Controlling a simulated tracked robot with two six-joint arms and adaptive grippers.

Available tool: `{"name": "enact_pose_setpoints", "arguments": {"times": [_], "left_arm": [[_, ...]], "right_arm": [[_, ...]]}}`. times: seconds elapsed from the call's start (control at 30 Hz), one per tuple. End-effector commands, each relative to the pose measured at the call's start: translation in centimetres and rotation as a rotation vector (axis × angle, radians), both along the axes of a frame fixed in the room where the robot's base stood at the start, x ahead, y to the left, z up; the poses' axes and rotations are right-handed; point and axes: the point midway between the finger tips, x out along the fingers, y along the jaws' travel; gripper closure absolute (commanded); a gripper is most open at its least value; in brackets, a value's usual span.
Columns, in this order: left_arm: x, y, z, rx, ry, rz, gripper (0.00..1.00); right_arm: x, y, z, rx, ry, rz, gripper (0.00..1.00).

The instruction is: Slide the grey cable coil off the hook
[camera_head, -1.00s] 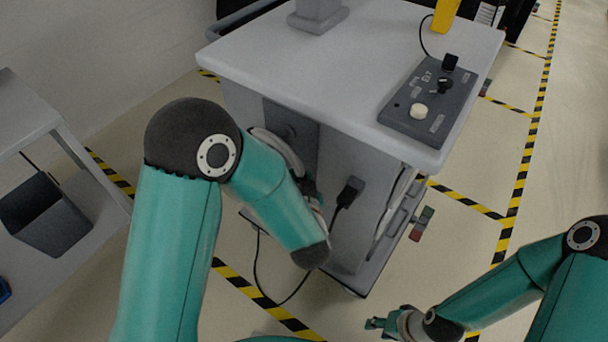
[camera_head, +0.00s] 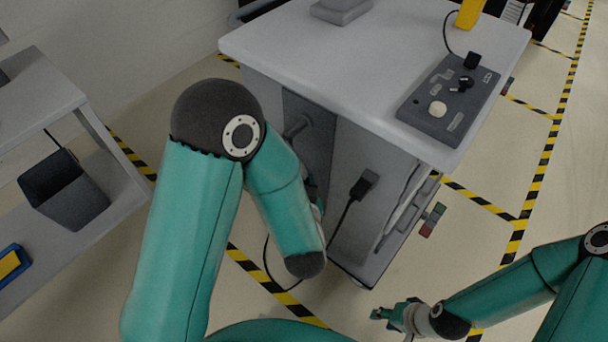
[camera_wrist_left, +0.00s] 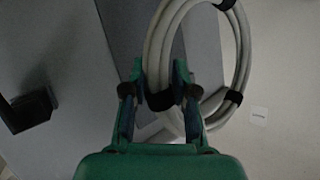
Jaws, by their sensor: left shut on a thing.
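The grey cable coil (camera_wrist_left: 155,45) shows in the left wrist view as several pale loops bound with black straps. My left gripper (camera_wrist_left: 162,88) is shut on the coil's near side, at a strap. In the head view my left arm hides the coil and most of this gripper. The hook (camera_head: 298,127), a short grey peg on a dark panel of the cart's side, stands out bare in the head view. My right gripper (camera_head: 380,314) is low at the right, away from the cart; its finger opening is too small to judge.
The cart (camera_head: 355,70) has a control box (camera_head: 445,98) on its top. A black plug (camera_head: 364,185) with a hanging cable is on its side. A shelf unit (camera_head: 40,90) with a dark bin (camera_head: 64,190) stands at left. Open floor lies right of the cart.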

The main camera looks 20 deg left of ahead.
Motion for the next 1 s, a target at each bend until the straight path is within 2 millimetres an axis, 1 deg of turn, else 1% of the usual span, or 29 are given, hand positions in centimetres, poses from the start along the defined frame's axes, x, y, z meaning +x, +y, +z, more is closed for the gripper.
{"name": "enact_pose_setpoints", "arguments": {"times": [0.03, 0.6, 1.0], "left_arm": [[-0.1, 0.1, 0.3, 0.004, 0.000, 0.000, 1.00], [-1.5, 0.5, 0.3, -0.003, 0.001, -0.003, 1.00], [-1.6, 0.5, 0.1, -0.005, -0.002, -0.003, 1.00]], "right_arm": [[0.0, 0.0, 0.7, 0.000, 0.000, 0.000, 0.60], [0.0, 0.0, 3.9, 0.000, 0.000, 0.000, 0.60], [0.0, 0.0, 4.0, 0.000, 0.000, 0.000, 0.60]]}}
